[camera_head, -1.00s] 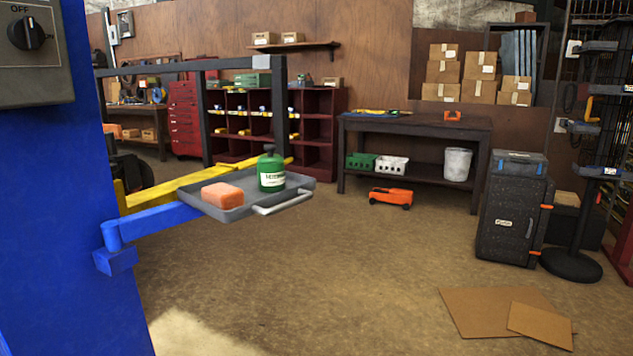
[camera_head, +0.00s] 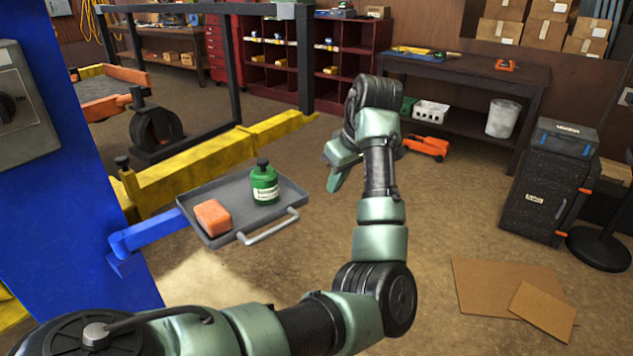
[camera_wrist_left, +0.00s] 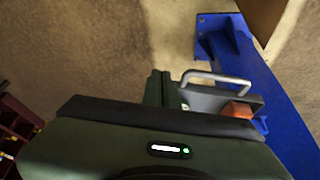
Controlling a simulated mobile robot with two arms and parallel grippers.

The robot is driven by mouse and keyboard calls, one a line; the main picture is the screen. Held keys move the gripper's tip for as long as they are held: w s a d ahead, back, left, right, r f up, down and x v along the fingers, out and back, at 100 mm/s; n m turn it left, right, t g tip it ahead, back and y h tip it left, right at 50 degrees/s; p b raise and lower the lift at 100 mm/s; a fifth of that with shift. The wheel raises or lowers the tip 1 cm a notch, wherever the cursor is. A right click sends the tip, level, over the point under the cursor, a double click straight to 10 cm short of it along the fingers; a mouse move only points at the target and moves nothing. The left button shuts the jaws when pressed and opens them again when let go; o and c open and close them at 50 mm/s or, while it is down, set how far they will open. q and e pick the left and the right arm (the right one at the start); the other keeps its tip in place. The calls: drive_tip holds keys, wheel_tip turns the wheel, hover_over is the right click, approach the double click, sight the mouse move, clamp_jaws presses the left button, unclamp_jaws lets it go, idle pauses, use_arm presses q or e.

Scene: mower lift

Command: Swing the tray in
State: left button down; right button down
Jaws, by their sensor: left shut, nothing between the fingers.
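The grey tray (camera_head: 195,200) sticks out on a blue arm (camera_head: 155,232) from the blue post (camera_head: 70,190). It carries an orange sponge-like block (camera_head: 212,217) and a green bottle (camera_head: 264,184). Its light grey handle (camera_head: 268,227) is on the near right edge. My left gripper (camera_head: 336,178) is shut and empty, to the right of the tray and apart from the handle. In the left wrist view the handle (camera_wrist_left: 215,77), part of the tray and the orange block (camera_wrist_left: 238,109) show beyond my gripper (camera_wrist_left: 161,88). My right gripper is not in view.
A grey control box (camera_head: 22,105) is on the post at left. Yellow beams (camera_head: 200,163) and a dark frame stand behind the tray. A workbench (camera_head: 460,70), a black case (camera_head: 545,190) and flat cardboard (camera_head: 500,290) are farther right. The floor between is clear.

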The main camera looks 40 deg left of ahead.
use_arm(q)
drive_tip(key=w+a+f+p, duration=0.1)
drive_tip(key=a+f, duration=0.6)
drive_tip(key=f, duration=0.2)
drive_tip(key=shift+w+a, duration=0.15)
drive_tip(key=shift+a, duration=0.15)
